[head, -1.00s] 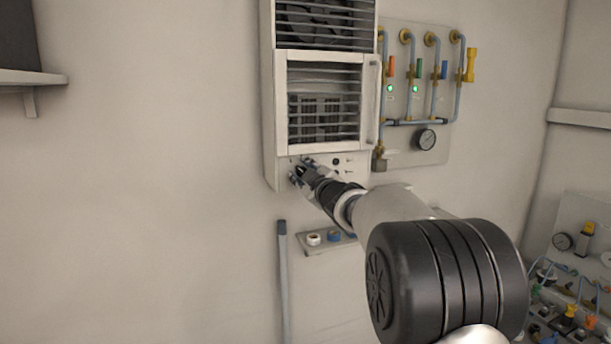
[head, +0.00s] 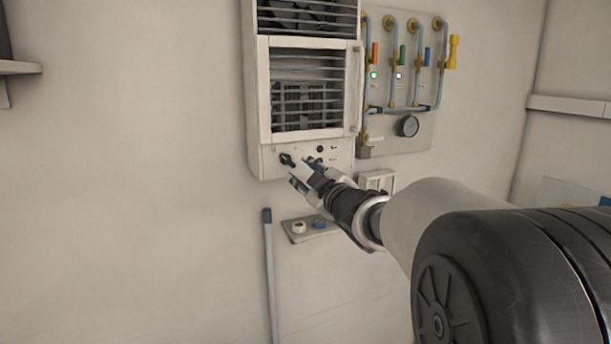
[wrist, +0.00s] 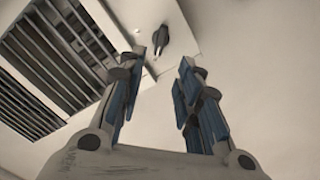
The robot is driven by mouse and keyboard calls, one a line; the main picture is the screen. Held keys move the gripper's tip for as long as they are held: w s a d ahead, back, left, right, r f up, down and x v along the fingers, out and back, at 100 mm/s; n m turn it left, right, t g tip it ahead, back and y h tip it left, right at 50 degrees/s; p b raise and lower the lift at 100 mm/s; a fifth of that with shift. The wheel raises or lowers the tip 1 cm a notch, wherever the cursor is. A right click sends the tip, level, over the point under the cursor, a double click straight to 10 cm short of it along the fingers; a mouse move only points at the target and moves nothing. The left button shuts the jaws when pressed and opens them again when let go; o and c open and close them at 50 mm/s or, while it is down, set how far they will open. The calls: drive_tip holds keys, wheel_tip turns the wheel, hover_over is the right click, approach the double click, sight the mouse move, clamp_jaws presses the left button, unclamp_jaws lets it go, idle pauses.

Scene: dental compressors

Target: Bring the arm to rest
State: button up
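My gripper (head: 303,176) is open and empty in front of the lower panel of a white wall unit (head: 264,160). In the wrist view its two blue-padded fingers (wrist: 156,85) stand apart with only bare wall and panel between and beyond them. A black knob (head: 287,159) on the panel lies just beyond the fingertips, apart from them. The knob also shows in the wrist view (wrist: 161,40), past the tips. My arm reaches in from the lower right of the head view.
A valve board (head: 425,140) with coloured handles, pipes and a gauge (head: 408,126) hangs right of the unit.

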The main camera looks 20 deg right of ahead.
idle(0.3)
drive_tip(key=s+a+f+m+g+b, duration=0.2)
drive_tip(key=s+a+f+m+g, duration=0.1)
drive_tip(key=s+f, duration=0.6)
drive_tip(key=s+a+f+m+g+b, duration=0.3)
drive_tip(key=s+a+f+g, duration=0.3)
drive_tip(key=s, duration=1.1)
drive_tip(key=s+a+f+m+g+b, duration=0.3)
drive_tip(key=s+a+f, duration=0.3)
drive_tip(key=s+f, duration=0.8)
drive_tip(key=shift+g, duration=0.7)
